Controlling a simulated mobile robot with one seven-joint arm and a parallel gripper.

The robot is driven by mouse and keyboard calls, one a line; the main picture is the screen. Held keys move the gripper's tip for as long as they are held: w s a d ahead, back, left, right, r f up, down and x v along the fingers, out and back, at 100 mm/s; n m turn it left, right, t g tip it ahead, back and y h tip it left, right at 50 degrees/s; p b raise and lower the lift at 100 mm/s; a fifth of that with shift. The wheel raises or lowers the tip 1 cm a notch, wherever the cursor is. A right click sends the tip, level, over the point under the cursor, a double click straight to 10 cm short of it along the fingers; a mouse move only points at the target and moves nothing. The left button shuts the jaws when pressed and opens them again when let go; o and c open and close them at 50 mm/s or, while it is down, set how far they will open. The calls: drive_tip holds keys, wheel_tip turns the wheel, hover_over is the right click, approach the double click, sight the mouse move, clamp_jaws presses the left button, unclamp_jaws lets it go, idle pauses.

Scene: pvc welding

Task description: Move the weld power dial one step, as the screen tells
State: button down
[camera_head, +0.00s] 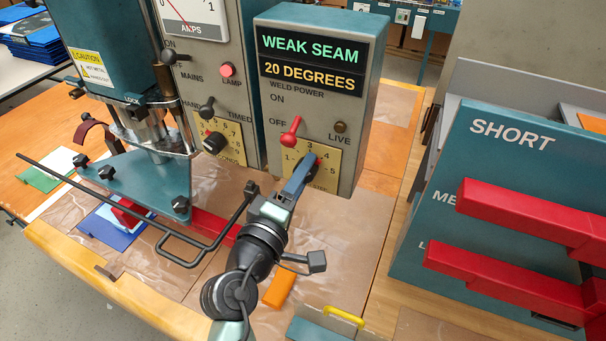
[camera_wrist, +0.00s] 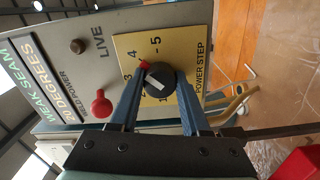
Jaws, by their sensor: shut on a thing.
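The weld power dial (camera_wrist: 160,79) is a black knob with a white line, on a yellow plate (camera_wrist: 187,50) marked POWER STEP. A red mark shows at the knob's edge near the 4; I cannot tell for sure which number the line points at. My gripper (camera_wrist: 158,84) is shut on the knob, one blue finger on each side. In the head view my gripper (camera_head: 307,166) reaches the yellow plate (camera_head: 290,158) and hides the knob and some numbers. The screen (camera_head: 311,62) reads WEAK SEAM, 20 DEGREES.
A red weld power lever (camera_head: 291,131) sits just above the plate, close to my fingers. A dark LIVE lamp (camera_head: 340,127) is beside it. The teal press (camera_head: 136,187) and a long black bar (camera_head: 120,205) are on the left. Red bars (camera_head: 530,222) jut from the right rack.

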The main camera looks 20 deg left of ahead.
drive_tip(key=shift+c, duration=1.9)
unclamp_jaws()
drive_tip(key=s+b, duration=0.3)
drive_tip(key=s, duration=1)
drive_tip(key=shift+a, duration=0.25)
